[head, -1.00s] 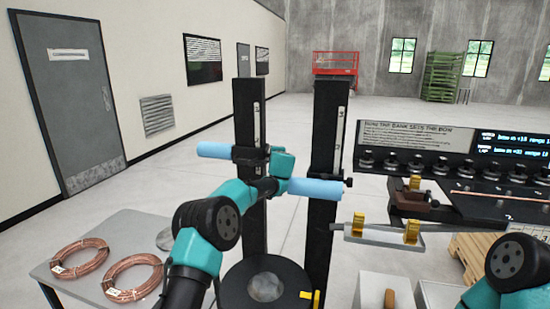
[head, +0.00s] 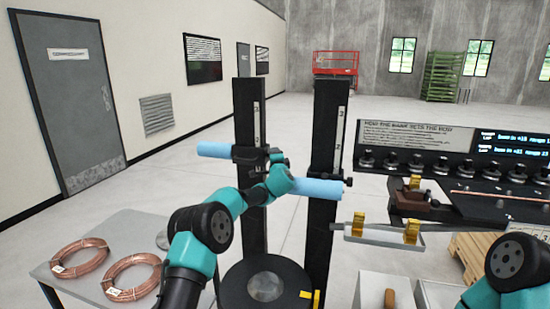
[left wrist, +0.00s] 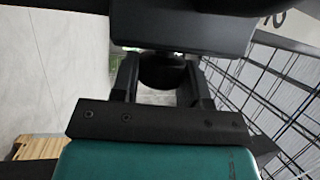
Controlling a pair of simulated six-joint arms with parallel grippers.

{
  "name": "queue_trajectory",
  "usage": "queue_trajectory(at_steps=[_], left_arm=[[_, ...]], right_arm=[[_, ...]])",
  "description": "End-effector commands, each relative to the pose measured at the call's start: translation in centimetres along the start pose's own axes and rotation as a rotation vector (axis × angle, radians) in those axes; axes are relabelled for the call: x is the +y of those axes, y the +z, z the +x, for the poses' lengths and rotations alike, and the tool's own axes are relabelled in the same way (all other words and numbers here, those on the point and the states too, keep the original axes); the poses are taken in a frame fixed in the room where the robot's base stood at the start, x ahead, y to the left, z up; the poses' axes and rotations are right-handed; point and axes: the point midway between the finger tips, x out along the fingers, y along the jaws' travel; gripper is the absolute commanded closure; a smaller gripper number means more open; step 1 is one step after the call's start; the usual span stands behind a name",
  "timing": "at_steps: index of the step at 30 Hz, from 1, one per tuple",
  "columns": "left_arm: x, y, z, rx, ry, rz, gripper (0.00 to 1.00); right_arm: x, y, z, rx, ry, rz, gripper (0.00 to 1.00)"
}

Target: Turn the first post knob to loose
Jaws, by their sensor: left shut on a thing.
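The two black posts stand upright at the middle of the head view, the left post (head: 250,115) and the right post (head: 325,130). A light blue bar (head: 215,150) runs across both posts. My left gripper (left wrist: 163,80) is at the bar's clamp on the left post, mostly hidden behind my teal wrist in the head view. In the left wrist view its two fingers are either side of a dark round knob (left wrist: 163,70), shut on it. The knob's turned position cannot be read. My right gripper is out of view; only a right arm link shows.
A grey table (head: 85,235) with copper coils (head: 134,275) stands at left. A round black base (head: 262,290) lies below the posts. A bracket with yellow parts (head: 411,230) and a dark bench with a row of knobs (head: 417,162) are at right.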

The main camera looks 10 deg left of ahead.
Motion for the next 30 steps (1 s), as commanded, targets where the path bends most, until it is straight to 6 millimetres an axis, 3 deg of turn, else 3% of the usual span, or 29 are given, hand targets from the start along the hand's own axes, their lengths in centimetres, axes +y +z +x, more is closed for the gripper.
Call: queue_trajectory(at_steps=[9, 10, 18, 30], left_arm=[[-0.08, 0.08, 0.03, -0.001, -0.010, -0.005, 0.83], [-0.07, 0.08, 0.03, -0.001, -0.009, -0.005, 0.58], [-0.02, 0.03, 0.01, 0.000, -0.008, -0.004, 0.33], [-0.71, -0.04, 0.10, 0.000, -0.009, -0.004, 0.33]], right_arm=[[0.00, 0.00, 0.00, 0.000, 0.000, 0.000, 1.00], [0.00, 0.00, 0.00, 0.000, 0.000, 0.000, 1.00], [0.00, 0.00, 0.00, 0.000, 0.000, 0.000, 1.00], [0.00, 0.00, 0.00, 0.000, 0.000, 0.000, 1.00]])
